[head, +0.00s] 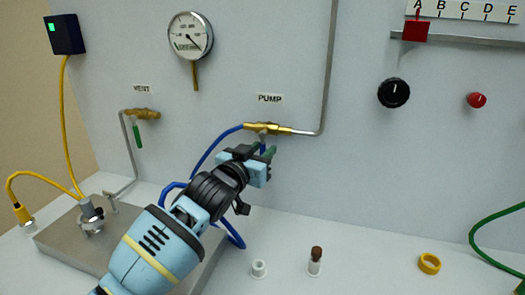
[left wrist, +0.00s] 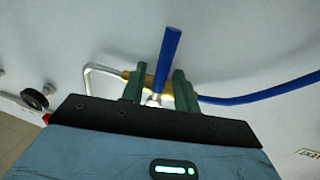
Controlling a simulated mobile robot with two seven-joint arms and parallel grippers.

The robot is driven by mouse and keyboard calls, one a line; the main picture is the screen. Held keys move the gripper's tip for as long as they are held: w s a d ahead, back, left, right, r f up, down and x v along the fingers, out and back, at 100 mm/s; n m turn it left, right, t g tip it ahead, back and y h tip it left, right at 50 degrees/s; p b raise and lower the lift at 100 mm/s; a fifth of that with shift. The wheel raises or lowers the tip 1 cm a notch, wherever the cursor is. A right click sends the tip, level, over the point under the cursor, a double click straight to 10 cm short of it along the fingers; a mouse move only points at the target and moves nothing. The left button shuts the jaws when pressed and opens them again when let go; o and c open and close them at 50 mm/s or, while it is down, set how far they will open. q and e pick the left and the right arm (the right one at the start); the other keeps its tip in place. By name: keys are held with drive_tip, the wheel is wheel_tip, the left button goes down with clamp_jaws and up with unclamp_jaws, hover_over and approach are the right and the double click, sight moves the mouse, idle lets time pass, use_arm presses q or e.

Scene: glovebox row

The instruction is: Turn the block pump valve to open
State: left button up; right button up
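The pump valve (head: 265,128) is a brass body on the wall under the PUMP label (head: 269,98), with a blue hose on its left and a grey pipe on its right. Its blue handle (head: 263,147) hangs down, across the pipe line, mostly hidden by my gripper. In the left wrist view the blue handle (left wrist: 168,55) stands between the green fingers, with a gap visible beside it. The brass body (left wrist: 165,88) shows behind the fingers. My left gripper (head: 265,153) is open around the handle; it also shows in the left wrist view (left wrist: 157,90). My right gripper is not in view.
The vent valve (head: 142,114) with a green handle is at left, below a gauge (head: 190,36). A grey block (head: 62,240) stands under my arm. Small white holders (head: 259,268) and a yellow ring (head: 429,264) are on the bench. A black knob (head: 394,93) is at right.

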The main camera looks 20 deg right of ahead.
use_arm(q)
drive_tip(key=shift+w+d, duration=0.35)
clamp_jaws()
